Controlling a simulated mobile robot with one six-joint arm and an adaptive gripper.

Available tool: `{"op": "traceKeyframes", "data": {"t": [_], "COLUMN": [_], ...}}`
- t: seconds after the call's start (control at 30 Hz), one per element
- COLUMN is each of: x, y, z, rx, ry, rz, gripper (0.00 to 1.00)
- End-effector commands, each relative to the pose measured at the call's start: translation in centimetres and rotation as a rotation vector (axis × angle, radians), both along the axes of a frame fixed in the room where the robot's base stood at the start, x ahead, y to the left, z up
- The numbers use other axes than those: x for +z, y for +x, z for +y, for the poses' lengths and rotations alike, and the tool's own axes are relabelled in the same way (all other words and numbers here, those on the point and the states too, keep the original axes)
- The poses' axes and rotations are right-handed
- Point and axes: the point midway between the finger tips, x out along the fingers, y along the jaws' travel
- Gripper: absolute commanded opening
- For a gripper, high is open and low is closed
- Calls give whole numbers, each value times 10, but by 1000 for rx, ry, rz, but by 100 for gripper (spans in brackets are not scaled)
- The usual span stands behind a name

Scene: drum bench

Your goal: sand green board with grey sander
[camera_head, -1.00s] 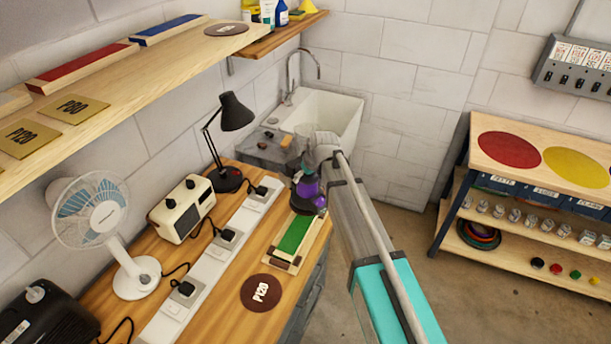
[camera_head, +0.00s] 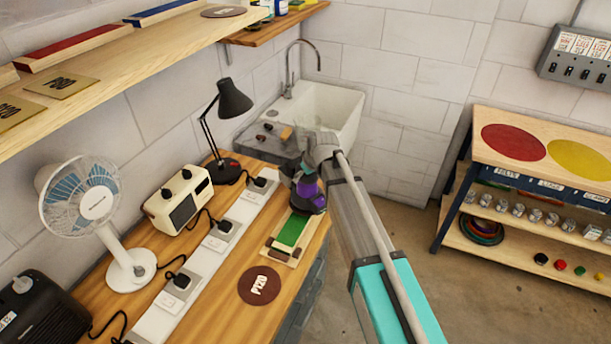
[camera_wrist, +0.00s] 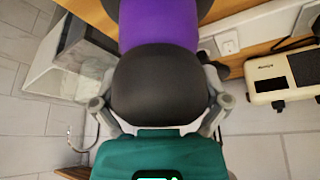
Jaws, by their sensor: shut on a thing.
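The green board (camera_head: 291,231) lies in a pale wooden holder (camera_head: 294,262) with dark brown blocks at its near end, close to the bench's right edge. My gripper (camera_head: 308,171) is shut on the sander (camera_head: 309,196), which has a dark grey body and a purple band. The sander is at the board's far end and hides that end; I cannot tell whether its pad touches the board. In the wrist view my gripper (camera_wrist: 160,100) has its grey fingers on either side of the sander's dark grey body (camera_wrist: 160,84), with the purple part (camera_wrist: 158,22) beyond.
A brown P120 disc (camera_head: 259,285) lies nearer on the wooden bench. A white socket strip (camera_head: 203,273), radio (camera_head: 179,203), fan (camera_head: 92,205) and black lamp (camera_head: 233,98) stand left of the board. The sink (camera_head: 329,107) is behind; a shelf (camera_head: 130,60) overhangs the left.

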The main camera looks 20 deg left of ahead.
Motion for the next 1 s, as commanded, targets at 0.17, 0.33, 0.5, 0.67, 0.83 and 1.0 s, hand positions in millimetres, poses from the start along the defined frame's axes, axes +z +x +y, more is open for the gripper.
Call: {"op": "traceKeyframes", "data": {"t": [0.17, 0.33, 0.5, 0.67, 0.83, 1.0], "x": [-10, -15, -16, -16, -16, -16], "y": [0, 0, 0, 0, -1, -1], "z": [1, 1, 1, 1, 2, 2], "rx": [0, 0, 1, 1, 2, 2], "ry": [2, 2, 1, 1, 2, 2], "rz": [-1, -1, -1, -1, -1, -1], "gripper": [34, 34, 34, 34, 34, 34]}}
